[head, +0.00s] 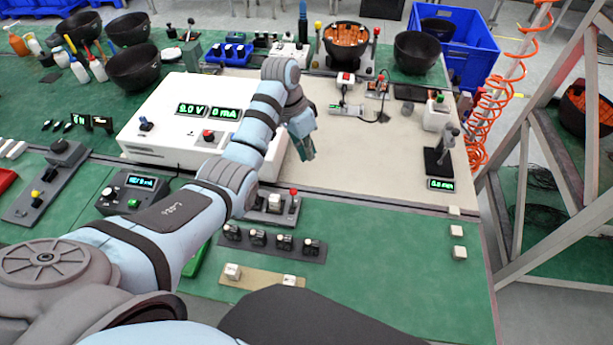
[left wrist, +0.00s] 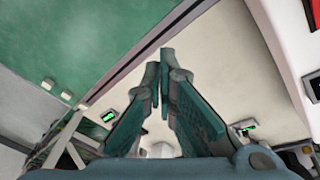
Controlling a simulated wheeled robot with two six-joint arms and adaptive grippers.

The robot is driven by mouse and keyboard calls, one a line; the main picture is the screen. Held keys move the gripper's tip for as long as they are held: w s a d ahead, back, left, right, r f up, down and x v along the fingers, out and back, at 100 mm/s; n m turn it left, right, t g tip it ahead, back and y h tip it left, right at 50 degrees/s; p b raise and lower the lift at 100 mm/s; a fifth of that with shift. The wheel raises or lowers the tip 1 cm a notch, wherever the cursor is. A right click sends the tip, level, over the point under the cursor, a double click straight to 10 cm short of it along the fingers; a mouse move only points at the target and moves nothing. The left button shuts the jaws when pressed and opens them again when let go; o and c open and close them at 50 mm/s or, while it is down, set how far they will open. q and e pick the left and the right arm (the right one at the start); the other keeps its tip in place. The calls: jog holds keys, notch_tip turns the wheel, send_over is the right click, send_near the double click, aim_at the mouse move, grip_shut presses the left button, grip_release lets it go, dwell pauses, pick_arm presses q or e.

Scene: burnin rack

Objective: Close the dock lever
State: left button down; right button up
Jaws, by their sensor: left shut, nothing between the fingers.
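My left gripper (head: 306,150) hangs over the cream mat, just right of the white power supply box, with its fingers shut and empty. It also shows in the left wrist view (left wrist: 164,62), teal fingers together with nothing between them. A small grey dock (head: 262,215) with a white block and an upright red-knobbed lever (head: 293,194) stands on the green mat below the gripper in the picture. I take this as the dock lever but cannot be sure. My left forearm hides part of the dock's left side. The gripper is apart from the lever. My right gripper is not in view.
The white power supply box (head: 160,128) stands left of the gripper. A row of black switches (head: 258,239) lies in front of the dock. A stand with an orange-filled bowl (head: 345,40) and a blue crate (head: 465,35) are at the back. The cream mat (head: 385,165) has free room.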

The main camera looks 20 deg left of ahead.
aim_at(293, 199)
pick_arm(q)
jog(key=b+x, duration=0.2)
jog(key=x, duration=0.7)
jog(key=shift+w+f, duration=0.2)
jog(key=shift+f, duration=0.2)
jog(key=s+a+p, duration=0.2)
jog(key=s, duration=0.1)
jog(key=shift+s+r+p, duration=0.1)
jog(key=shift+s+p, duration=0.2)
jog(key=shift+p, duration=0.1)
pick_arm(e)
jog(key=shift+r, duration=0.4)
